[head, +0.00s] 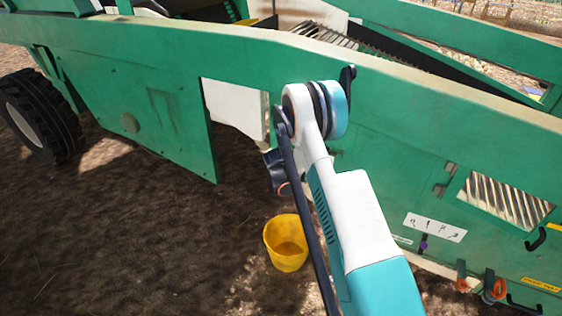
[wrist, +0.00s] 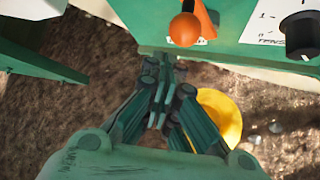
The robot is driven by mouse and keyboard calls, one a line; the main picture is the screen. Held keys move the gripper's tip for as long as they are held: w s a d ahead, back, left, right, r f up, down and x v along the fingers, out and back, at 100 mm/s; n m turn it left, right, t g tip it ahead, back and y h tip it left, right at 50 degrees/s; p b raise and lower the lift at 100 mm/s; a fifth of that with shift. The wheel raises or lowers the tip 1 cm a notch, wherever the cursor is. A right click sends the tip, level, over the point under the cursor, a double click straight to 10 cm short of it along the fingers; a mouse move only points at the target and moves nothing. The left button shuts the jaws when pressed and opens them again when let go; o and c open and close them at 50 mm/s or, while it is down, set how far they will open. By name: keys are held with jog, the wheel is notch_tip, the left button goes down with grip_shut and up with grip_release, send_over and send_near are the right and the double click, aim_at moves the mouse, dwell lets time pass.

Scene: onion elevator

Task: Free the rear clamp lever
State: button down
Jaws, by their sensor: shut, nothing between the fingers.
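A lever with an orange ball knob (wrist: 185,29) and an orange plate above it shows at the top of the wrist view, on the green machine panel (wrist: 240,12). I cannot tell whether this is the rear clamp lever. My gripper (wrist: 163,75) is shut and empty, its fingertips just below the panel's lower edge and apart from the knob in the picture. In the head view my arm covers most of the gripper. Two orange parts, one at the left (head: 462,277) and one at the right (head: 493,287), sit low on the machine's side there.
A black dial (wrist: 301,35) is right of the orange knob. A yellow bucket (head: 286,244) stands on the soil below my arm; it shows behind the gripper in the wrist view (wrist: 222,113). Black hooked handles (head: 537,239) stick out at the right. Open soil lies left.

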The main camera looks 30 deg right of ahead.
jog(key=s+a+r+p, duration=0.3)
jog(key=s+a, duration=0.1)
jog(key=s, duration=0.4)
jog(key=shift+r, duration=0.15)
dwell(0.4)
jog(key=s+a+r+m+y, duration=0.1)
jog(key=s+a+r+m, duration=0.25)
jog(key=r, duration=0.55)
jog(key=s+a+r+m, duration=0.2)
jog(key=s+r+m, duration=0.2)
jog(key=r, duration=0.5)
jog(key=s+a+r+m+y, duration=0.1)
jog(key=s+a+r+m, duration=0.25)
jog(key=r, duration=0.65)
jog(key=s+a+r+m+y, duration=0.1)
jog(key=s+a+r+m, duration=0.1)
jog(key=s, duration=0.7)
jog(key=s+a+r+m+g, duration=0.1)
jog(key=s+a+r+m, duration=0.1)
jog(key=s+m, duration=0.4)
jog(key=s+a+r+m+y, duration=0.1)
jog(key=s+a+m, duration=0.3)
jog(key=s, duration=0.9)
jog(key=shift+s+a+r+m+y, duration=0.15)
jog(key=shift+a+r+m+y, duration=0.2)
jog(key=shift+r, duration=0.35)
